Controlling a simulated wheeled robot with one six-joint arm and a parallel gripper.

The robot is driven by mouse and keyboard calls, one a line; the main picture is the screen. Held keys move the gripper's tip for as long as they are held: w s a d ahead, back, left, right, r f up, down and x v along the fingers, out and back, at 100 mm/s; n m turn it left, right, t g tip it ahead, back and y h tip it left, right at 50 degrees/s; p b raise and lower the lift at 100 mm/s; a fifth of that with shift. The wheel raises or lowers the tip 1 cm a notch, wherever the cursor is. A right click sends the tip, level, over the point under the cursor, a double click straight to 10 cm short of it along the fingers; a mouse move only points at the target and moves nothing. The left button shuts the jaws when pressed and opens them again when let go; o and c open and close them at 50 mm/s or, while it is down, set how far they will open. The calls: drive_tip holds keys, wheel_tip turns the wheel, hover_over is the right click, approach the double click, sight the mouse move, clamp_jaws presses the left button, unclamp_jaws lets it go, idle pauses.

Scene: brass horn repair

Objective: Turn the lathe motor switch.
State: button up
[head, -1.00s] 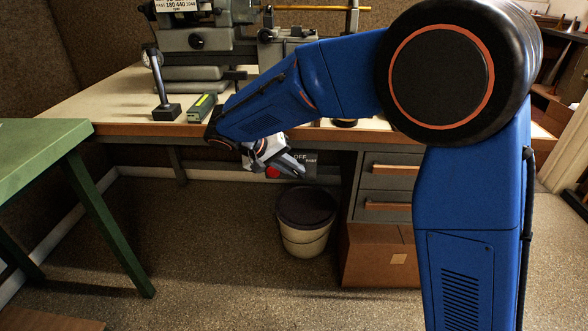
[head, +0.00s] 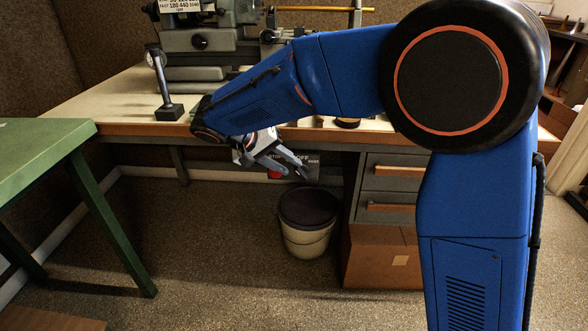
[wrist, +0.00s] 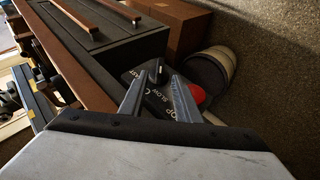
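The dark switch panel (head: 313,172) hangs under the front edge of the bench, partly hidden behind my gripper (head: 300,167). It carries white lettering and a red button (head: 274,175). In the wrist view, the panel (wrist: 133,76) shows the word SLOW, other partly hidden lettering, a dark switch knob (wrist: 155,69) with a light mark, and the red button (wrist: 196,93). My gripper (wrist: 160,78) is open and empty, its two fingers apart. The knob appears between and just beyond the fingertips; I cannot tell whether they touch it.
The lathe (head: 200,45) stands on the bench (head: 110,100). A drawer unit (head: 388,190) is right of the panel, above a cardboard box (head: 380,258). A bin (head: 307,222) stands on the floor below. A green table (head: 40,160) is at left. Floor in front is clear.

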drive_tip(key=v, duration=1.3)
drive_tip(key=shift+r, duration=0.1)
drive_tip(key=s+d+g+y, duration=0.1)
drive_tip(key=s+d+y, duration=0.15)
drive_tip(key=d, duration=1.05)
drive_tip(key=s+d+g+y, duration=0.1)
drive_tip(key=s+d, duration=0.2)
drive_tip(key=d, duration=1.1)
drive_tip(key=s+d+f+y, duration=0.1)
drive_tip(key=s+d+f, duration=0.2)
drive_tip(key=s+d, duration=0.2)
drive_tip(key=s+d+f+t+y, duration=0.1)
drive_tip(key=s+d+f+y, duration=0.1)
drive_tip(key=s+d, duration=0.3)
drive_tip(key=s+d+f+m+t+y, duration=0.1)
drive_tip(key=s+d+f, duration=0.3)
drive_tip(key=s, duration=0.5)
drive_tip(key=shift+s+d+f, duration=0.15)
drive_tip(key=shift+s+d, duration=0.15)
drive_tip(key=shift+d, duration=0.2)
idle(1.5)
